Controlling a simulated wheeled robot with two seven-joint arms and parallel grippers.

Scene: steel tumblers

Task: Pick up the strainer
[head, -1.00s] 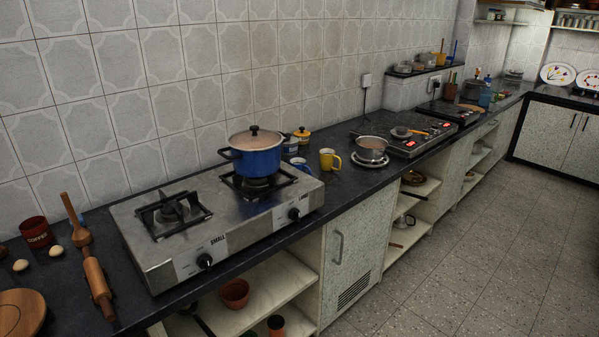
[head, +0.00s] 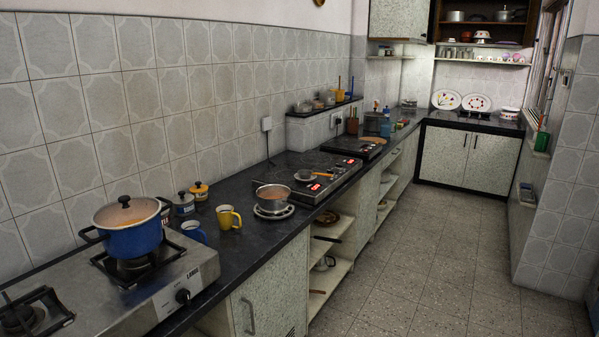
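What looks like the strainer, a small round bowl (head: 305,175) with an orange handle (head: 322,174), sits on the black cooktop (head: 340,166) in the middle of the counter. It is small in the picture, so I cannot make out its mesh. A steel pan (head: 272,197) with brown contents stands on a plate to its left and nearer to me. Neither of my grippers is in view.
A blue pot (head: 134,240) stands on the steel gas stove (head: 165,285) at the near left. A yellow mug (head: 228,218), a blue mug (head: 194,231) and small lidded pots (head: 199,191) stand between stove and pan. The tiled floor (head: 430,250) right of the counter is clear.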

